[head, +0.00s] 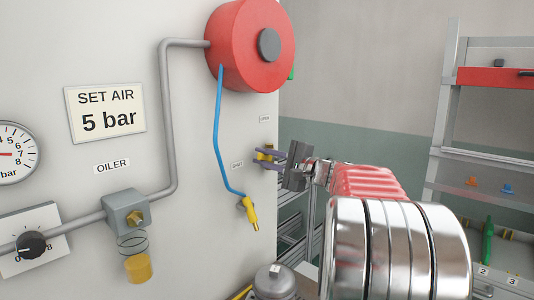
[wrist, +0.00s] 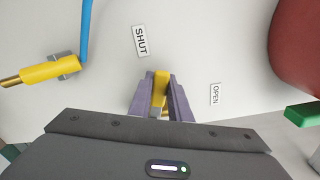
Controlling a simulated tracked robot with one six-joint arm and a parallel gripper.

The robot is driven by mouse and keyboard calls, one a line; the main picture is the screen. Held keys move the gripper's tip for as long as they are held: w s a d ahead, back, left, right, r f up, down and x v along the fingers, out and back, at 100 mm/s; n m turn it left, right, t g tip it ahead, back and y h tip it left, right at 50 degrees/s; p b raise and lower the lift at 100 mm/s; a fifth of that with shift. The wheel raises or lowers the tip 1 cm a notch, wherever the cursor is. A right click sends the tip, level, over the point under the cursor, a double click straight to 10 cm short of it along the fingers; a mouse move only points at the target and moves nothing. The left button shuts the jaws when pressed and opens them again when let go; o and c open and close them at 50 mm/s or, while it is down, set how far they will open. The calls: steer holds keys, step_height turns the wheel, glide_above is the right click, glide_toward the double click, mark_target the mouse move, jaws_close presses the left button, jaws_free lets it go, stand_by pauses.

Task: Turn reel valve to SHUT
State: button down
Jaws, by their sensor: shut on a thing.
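The reel valve's yellow lever (head: 264,153) is on the wall panel below the red hose reel (head: 245,45). In the wrist view the lever (wrist: 161,88) stands between the two purple fingers of my gripper (wrist: 161,98), which are shut on it. In the head view my gripper (head: 270,158) reaches it from the right and hides part of it. The SHUT label (wrist: 140,40) is above and slightly left of the lever in the wrist view, and the OPEN label (wrist: 214,95) is to its right. The valve body is mostly hidden.
A blue hose (head: 217,140) hangs from the reel to a yellow nozzle (head: 251,213), left of my gripper. An oiler (head: 127,212) and a grey pipe (head: 168,120) are on the panel. A shelf rack (head: 440,130) stands at the right.

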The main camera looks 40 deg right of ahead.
steer(key=shift+a+f+n, duration=0.2)
steer(key=shift+f+n, duration=0.4)
steer(key=shift+n, duration=0.35)
steer(key=shift+a+f+n, duration=0.15)
steer(key=shift+f+n, duration=0.4)
steer(key=shift+n, duration=0.4)
steer(key=shift+f, duration=0.1)
steer(key=c, duration=1.6)
jaws_free()
steer(key=shift+c, duration=0.2)
steer(key=shift+d, duration=0.1)
steer(key=s+d, duration=0.2)
steer(key=s, duration=1.1)
steer(key=shift+s+d, duration=0.2)
steer(key=shift+s, duration=0.05)
steer(key=shift+a, duration=0.1)
